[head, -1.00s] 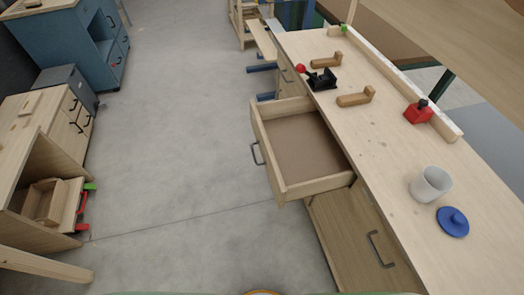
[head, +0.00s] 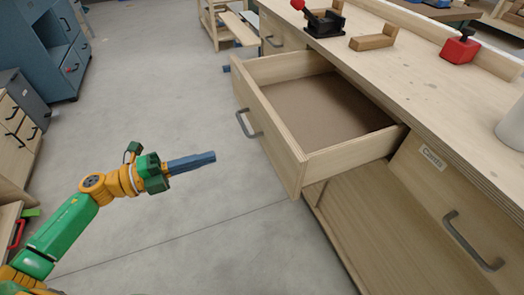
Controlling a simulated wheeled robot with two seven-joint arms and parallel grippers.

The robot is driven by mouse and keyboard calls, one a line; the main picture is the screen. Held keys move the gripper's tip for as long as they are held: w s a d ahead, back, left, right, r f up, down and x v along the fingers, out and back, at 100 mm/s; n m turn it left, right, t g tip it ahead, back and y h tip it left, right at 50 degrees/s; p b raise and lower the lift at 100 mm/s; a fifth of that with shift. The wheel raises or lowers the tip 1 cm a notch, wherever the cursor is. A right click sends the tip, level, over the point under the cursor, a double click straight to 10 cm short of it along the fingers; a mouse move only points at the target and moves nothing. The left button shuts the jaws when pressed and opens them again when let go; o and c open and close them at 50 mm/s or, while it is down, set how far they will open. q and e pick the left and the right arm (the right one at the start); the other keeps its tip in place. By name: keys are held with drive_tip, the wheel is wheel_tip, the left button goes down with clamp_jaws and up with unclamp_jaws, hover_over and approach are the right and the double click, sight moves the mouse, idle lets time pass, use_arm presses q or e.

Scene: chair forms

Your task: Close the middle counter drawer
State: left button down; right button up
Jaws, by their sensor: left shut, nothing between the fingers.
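The middle counter drawer (head: 300,157) stands pulled out from the wooden counter (head: 430,85), empty, with a grey bar handle (head: 248,124) on its front. My left gripper (head: 212,157) is in the head view, left of the drawer front and apart from it. My right gripper is not in view.
A closed front with a label and handle (head: 470,240) is right of the drawer. On the counter are a black clamp (head: 325,22), a wooden block (head: 373,37), a red block (head: 460,46) and a white cup (head: 513,125). Bare floor lies left of the drawer.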

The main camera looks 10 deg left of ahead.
sight(269, 140)
use_arm(q)
drive_tip(key=p+x, duration=0.1)
drive_tip(key=x, duration=1)
drive_tip(key=shift+w+d+r, duration=0.15)
drive_tip(key=shift+w+d, duration=0.25)
drive_tip(key=shift+d, duration=0.1)
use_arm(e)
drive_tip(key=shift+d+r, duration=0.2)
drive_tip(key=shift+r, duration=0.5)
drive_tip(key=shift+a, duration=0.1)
